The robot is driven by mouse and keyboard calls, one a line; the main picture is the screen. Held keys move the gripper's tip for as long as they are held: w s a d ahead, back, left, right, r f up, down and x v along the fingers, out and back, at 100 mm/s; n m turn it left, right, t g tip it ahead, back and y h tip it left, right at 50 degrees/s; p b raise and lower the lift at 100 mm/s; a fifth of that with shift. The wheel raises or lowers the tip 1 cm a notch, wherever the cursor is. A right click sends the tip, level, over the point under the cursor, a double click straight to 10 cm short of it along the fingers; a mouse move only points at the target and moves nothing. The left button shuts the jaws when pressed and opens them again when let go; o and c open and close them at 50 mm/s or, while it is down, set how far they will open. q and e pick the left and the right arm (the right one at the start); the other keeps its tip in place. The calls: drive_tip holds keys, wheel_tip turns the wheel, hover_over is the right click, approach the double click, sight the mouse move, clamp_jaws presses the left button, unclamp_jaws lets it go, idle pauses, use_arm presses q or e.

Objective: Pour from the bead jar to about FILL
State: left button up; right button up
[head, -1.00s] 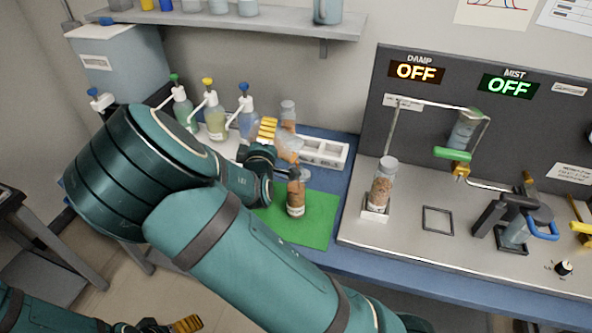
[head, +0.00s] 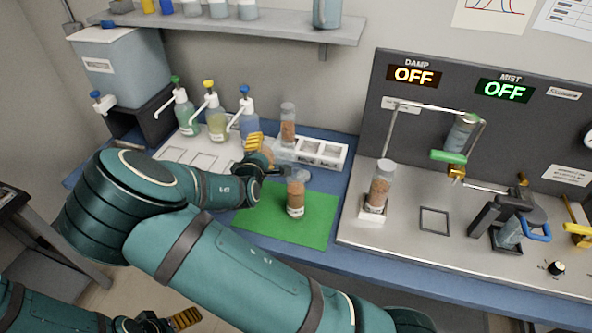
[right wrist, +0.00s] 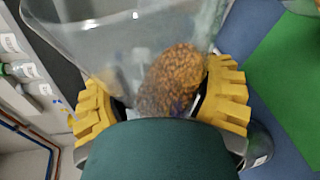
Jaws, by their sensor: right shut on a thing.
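My right gripper (head: 262,158) is shut on the bead jar (right wrist: 125,45), a clear vessel with brown beads (right wrist: 175,75) gathered at one side. In the head view the jar is mostly hidden behind the yellow fingers. They are just left of and behind a clear tube (head: 296,198) that stands upright on the green mat (head: 265,222).
A white rack (head: 322,152) holds a bead tube (head: 288,125) behind the mat. Pump bottles (head: 215,122) stand left. Another bead tube (head: 381,185) stands on the steel station (head: 405,220) at the right. The mat's right side is clear.

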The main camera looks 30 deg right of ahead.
drive_tip(key=shift+f+n+p, duration=0.4)
drive_tip(key=shift+n+p, duration=0.2)
drive_tip(key=shift+p, duration=0.5)
drive_tip(key=shift+f+n+g+p, duration=0.5)
drive_tip(key=shift+f+g+p, duration=0.1)
drive_tip(key=shift+f+p, duration=0.1)
drive_tip(key=r+p, duration=0.1)
drive_tip(key=n+p, duration=0.1)
drive_tip(key=shift+s+d+r+g+p, duration=0.1)
drive_tip(key=shift+s+r+g+p, duration=0.05)
drive_tip(key=shift+r+g+p, duration=0.2)
drive_tip(key=shift+r+n+g+h+p, duration=0.3)
drive_tip(key=shift+r+n+g+p, duration=0.15)
drive_tip(key=shift+r+n+p, duration=0.4)
wheel_tip(320, 180, down, 10)
drive_tip(key=w+n+g+h+b, duration=0.1)
drive_tip(key=n+g+b, duration=0.2)
drive_tip(key=b, duration=0.3)
drive_tip(key=shift+w+a+n+h, duration=0.3)
drive_tip(key=shift+a+n+h, duration=0.1)
drive_tip(key=shift+n, duration=0.45)
drive_tip(key=shift+f, duration=0.1)
